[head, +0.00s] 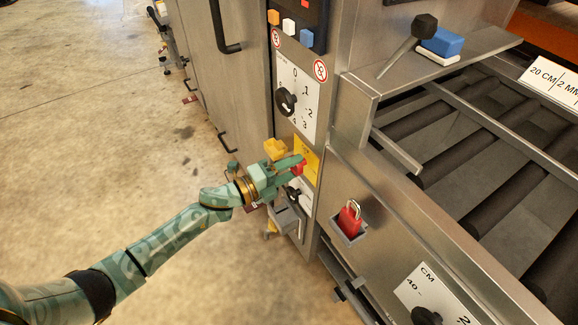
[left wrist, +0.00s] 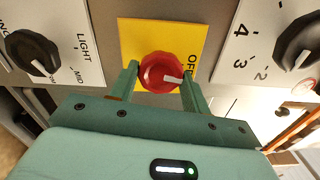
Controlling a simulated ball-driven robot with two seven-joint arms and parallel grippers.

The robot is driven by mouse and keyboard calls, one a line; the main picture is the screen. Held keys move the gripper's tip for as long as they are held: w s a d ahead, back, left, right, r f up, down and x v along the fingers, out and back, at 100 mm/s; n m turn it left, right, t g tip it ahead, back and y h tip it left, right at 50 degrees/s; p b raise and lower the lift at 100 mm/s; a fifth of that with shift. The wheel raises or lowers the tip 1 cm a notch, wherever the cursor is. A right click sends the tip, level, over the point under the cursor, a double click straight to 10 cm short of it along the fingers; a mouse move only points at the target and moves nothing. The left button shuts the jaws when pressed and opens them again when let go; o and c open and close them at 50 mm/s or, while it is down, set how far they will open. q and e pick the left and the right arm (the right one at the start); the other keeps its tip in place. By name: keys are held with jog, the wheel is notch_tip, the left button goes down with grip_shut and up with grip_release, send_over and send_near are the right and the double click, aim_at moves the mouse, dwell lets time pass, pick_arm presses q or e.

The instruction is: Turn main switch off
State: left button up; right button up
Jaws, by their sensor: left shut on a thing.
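The main switch is a red round knob (left wrist: 162,72) with a white pointer mark, set on a yellow plate (left wrist: 190,32) with lettering that reads "OF" before it is cut off. My left gripper (left wrist: 162,85) has one finger on each side of the knob and is shut on it. In the head view my left gripper (head: 298,166) reaches the machine's front panel at the yellow plate (head: 308,158), and the red knob (head: 298,169) shows partly between the fingers. In the left wrist view the knob's white mark points to the right. My right gripper is not in view.
A black numbered dial (head: 286,101) sits above the switch, and a black light dial (left wrist: 32,52) is beside it in the wrist view. A shelf (head: 440,62) and rollers lie further right. Open floor is at the left.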

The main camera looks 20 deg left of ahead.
pick_arm(q)
jog(key=shift+a+r+n+p, duration=0.1)
jog(key=shift+n+p, duration=0.25)
jog(key=shift+n, duration=0.45)
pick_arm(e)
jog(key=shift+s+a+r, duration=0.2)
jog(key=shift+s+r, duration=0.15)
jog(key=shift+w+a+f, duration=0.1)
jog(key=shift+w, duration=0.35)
pick_arm(q)
jog(key=o, duration=1)
jog(key=shift+c, duration=0.2)
jog(key=p+v, duration=0.3)
jog(key=v, duration=1.3)
jog(key=shift+a+p, duration=0.15)
jog(key=shift+p, duration=0.2)
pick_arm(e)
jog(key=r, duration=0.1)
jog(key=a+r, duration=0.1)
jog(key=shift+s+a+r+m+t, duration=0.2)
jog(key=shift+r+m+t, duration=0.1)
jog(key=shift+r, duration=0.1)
pick_arm(q)
jog(key=shift+s, duration=0.15)
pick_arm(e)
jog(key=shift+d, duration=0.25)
